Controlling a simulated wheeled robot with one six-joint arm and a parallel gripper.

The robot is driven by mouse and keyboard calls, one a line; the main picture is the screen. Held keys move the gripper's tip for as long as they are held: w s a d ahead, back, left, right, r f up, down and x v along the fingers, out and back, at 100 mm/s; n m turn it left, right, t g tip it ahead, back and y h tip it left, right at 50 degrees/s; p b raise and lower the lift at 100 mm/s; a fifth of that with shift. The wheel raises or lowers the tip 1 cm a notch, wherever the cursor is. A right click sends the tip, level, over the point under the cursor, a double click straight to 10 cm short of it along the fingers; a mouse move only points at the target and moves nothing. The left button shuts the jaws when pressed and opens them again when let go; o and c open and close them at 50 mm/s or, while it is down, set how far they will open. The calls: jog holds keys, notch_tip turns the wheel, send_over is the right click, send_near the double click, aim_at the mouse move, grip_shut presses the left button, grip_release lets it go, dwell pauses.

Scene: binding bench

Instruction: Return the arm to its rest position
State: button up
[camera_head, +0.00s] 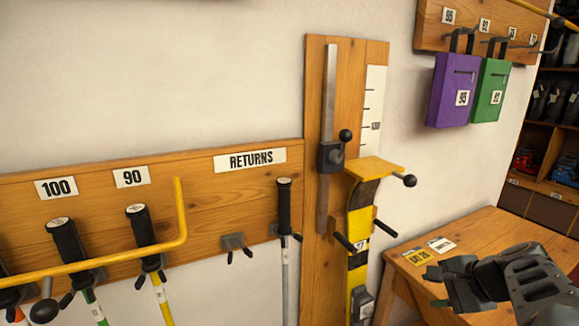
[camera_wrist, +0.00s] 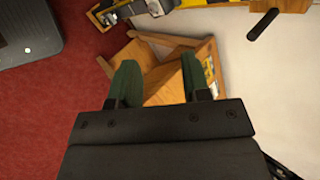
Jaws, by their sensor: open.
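My gripper (camera_head: 436,288) is at the lower right of the head view, in front of the wooden table (camera_head: 490,228). Part of my dark arm runs off the right edge of that view. In the wrist view my gripper (camera_wrist: 160,84) has its two green-padded fingers spread apart with nothing held between them. The wooden table (camera_wrist: 157,58) shows beyond the fingers, tilted in that picture. I cannot tell the exact distance between gripper and table.
A returns rack (camera_head: 215,190) holds several black-handled poles, with a yellow bar (camera_head: 110,262) in front. A wooden measuring post (camera_head: 345,80) holds a yellow-topped piece. Purple (camera_head: 452,92) and green (camera_head: 489,92) boxes hang upper right.

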jog(key=s+a+f+n+g+h+p, duration=0.1)
jog(key=s+a+f+n+h, duration=0.1)
jog(key=a+n, duration=0.5)
jog(key=s+a+f+n+g+h+p, duration=0.1)
jog(key=s+a+f+n+g+h, duration=0.1)
jog(key=s+a+n, duration=0.3)
jog(key=shift+s+a+n, duration=0.3)
jog(key=shift+a+n, duration=1.05)
jog(key=shift+n, duration=0.75)
jog(key=shift+c, duration=0.2)
